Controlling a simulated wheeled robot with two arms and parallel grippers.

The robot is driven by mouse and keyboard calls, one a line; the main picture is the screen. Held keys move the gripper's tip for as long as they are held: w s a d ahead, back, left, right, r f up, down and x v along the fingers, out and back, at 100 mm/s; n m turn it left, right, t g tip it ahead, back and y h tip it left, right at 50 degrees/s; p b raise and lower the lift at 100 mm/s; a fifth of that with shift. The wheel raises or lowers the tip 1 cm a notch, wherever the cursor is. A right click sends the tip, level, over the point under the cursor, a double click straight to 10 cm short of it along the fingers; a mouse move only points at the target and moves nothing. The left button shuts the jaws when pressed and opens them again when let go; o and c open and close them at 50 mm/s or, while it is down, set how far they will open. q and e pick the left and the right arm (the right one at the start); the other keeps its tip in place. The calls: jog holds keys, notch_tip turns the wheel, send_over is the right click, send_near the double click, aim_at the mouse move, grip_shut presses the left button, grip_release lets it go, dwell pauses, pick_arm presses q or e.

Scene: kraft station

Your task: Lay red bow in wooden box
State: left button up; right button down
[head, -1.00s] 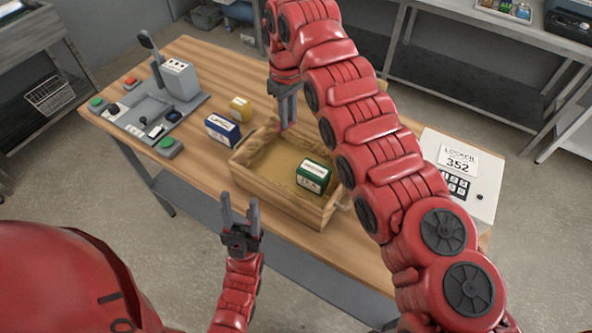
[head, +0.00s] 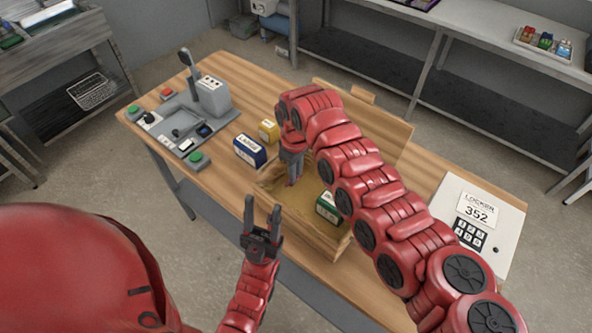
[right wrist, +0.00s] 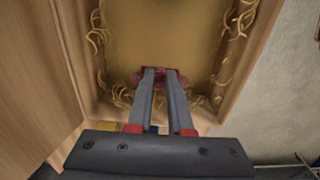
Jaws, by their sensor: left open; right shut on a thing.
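The open wooden box (head: 306,230) stands on the workbench, with curly shavings along the inside of its walls. My right gripper (head: 292,180) points down into the box near its back left part. In the right wrist view its fingers (right wrist: 160,72) are shut on the red bow (right wrist: 138,79), which is mostly hidden behind the fingertips. The bow is over the box floor; whether it touches the floor I cannot tell. My left gripper (head: 263,204) is open and empty, in front of the box.
A lever device (head: 210,97) is at the far left, a locker keypad box (head: 477,215) at right. A wooden panel (head: 390,128) rises behind.

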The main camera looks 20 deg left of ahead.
jog(key=shift+s+f, duration=0.1)
jog(key=shift+f, duration=0.25)
jog(key=shift+f, duration=0.15)
jog(key=shift+f+b, duration=0.5)
jog(key=shift+b, duration=0.15)
jog(key=c, duration=0.8)
grip_release()
jog(key=shift+c, duration=0.2)
jog(key=shift+r, duration=0.1)
